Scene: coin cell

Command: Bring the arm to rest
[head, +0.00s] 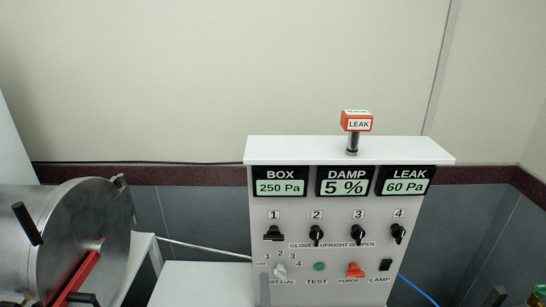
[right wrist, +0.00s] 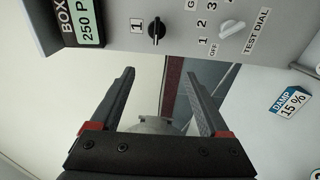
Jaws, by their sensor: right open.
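My right gripper (right wrist: 159,73) shows in the right wrist view, with its two dark fingers spread and nothing between them. It is close to the control panel, whose knob 1 (right wrist: 156,30) and white test dial (right wrist: 231,28) show beyond and above the fingers. The white control panel (head: 258,205) stands upright in the head view. My left gripper is not in view.
A metal drum (head: 75,235) with a red bar (head: 85,270) and black handles stands at the left. A red LEAK block (head: 357,122) sits on a post atop the panel. A DAMP 15 % tag (right wrist: 290,103) lies at right in the wrist view. A white surface (head: 205,285) lies between drum and panel.

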